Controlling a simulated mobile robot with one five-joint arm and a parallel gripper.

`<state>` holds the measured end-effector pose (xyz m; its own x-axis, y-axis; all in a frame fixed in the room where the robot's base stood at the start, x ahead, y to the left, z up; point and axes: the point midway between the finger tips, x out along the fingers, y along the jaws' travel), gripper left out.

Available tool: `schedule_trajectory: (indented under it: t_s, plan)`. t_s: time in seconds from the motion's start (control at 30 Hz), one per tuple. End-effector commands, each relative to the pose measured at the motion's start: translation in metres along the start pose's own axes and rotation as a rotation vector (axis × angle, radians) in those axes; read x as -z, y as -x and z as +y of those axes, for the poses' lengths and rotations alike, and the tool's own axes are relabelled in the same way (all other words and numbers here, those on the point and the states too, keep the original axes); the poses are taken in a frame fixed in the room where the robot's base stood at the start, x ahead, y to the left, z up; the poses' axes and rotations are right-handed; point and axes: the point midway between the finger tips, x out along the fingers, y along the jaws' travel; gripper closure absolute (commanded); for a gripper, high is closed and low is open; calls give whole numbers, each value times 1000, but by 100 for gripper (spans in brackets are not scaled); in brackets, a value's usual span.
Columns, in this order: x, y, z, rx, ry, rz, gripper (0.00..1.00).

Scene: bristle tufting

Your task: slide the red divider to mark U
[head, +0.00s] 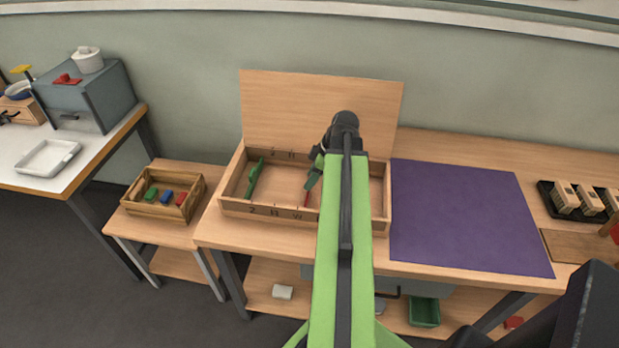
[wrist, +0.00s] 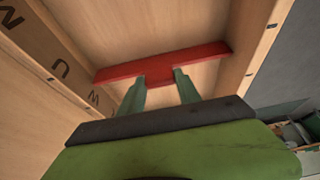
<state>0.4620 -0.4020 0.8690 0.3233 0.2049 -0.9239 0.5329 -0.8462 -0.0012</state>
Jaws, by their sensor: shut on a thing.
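The red divider (wrist: 200,60) spans the wooden box crosswise in the wrist view. Its left end is by the lettered wall, near the letter U (wrist: 60,68); I cannot tell whether it lines up exactly with that mark. Its right end is by the opposite wall. My gripper (wrist: 161,78) is shut on the short middle tab of the divider, with one green finger on each side. In the head view my gripper (head: 313,178) is inside the box, and only part of the red divider (head: 306,196) shows; my arm hides the rest and part of the lettering.
The open wooden box (head: 265,209) has a raised back board (head: 320,105). A green divider (head: 255,178) stands in its left part. A purple mat (head: 460,215) lies to the right. A small crate (head: 155,208) with coloured blocks stands to the left.

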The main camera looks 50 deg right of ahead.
Motion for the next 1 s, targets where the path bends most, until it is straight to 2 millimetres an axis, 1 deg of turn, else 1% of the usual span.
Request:
schedule_trajectory:
  t_s: [0.03, 0.1, 0.2, 0.3, 0.6, 0.63, 0.77, 0.8, 1.0]
  plan:
    - [-8, 3, 5, -4, -5, -3, 100]
    - [-17, 7, 7, -4, -3, -3, 100]
    - [-32, 13, 6, -4, 0, -2, 100]
    - [-42, 17, 6, -3, 1, -2, 100]
    - [-44, 18, 6, -3, 2, -2, 100]
    - [-44, 18, 6, -3, 2, -2, 58]
    - [-45, 18, 6, -3, 1, -2, 41]
    - [-45, 18, 6, -3, 1, -2, 38]
    - [-45, 18, 6, -2, 0, -2, 38]
